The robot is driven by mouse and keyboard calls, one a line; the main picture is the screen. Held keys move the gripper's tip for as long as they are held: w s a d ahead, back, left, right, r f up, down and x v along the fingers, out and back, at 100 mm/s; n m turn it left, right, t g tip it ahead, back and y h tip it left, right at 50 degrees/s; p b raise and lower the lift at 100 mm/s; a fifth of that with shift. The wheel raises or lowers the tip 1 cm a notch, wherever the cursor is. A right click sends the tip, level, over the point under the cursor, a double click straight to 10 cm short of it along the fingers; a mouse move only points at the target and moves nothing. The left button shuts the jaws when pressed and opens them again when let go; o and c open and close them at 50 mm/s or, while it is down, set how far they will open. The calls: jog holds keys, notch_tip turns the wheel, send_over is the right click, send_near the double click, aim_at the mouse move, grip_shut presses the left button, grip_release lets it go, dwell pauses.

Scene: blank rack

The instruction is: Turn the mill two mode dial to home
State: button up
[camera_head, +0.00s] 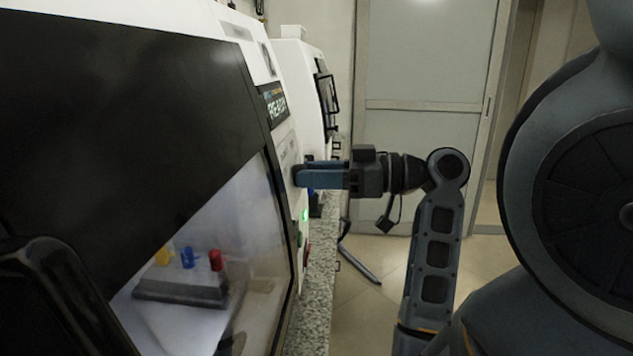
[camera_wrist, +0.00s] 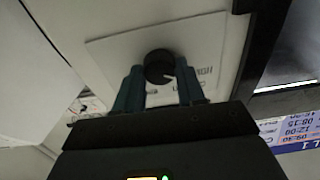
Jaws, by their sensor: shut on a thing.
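The mode dial (camera_wrist: 158,66) is a round black knob on a white label plate (camera_wrist: 112,48) in the wrist view. A pale pointer mark on it faces the lower right of that view.
A screen reading READY (camera_head: 276,107) is above the dial. A lit green button (camera_head: 305,215) and a red one (camera_head: 306,256) are below. Behind the mill's window, yellow, blue and red pieces stand on a dark fixture (camera_head: 180,292). Another white machine (camera_head: 297,70) stands beyond.

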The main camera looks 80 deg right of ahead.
jog(key=shift+f, duration=0.1)
dwell(0.5)
jog(key=o, duration=1)
jog(key=shift+o, duration=0.2)
jog(key=s, duration=0.7)
jog(key=shift+s+d+r, duration=0.3)
jog(key=shift+s, duration=0.1)
jog(key=shift+d, duration=0.1)
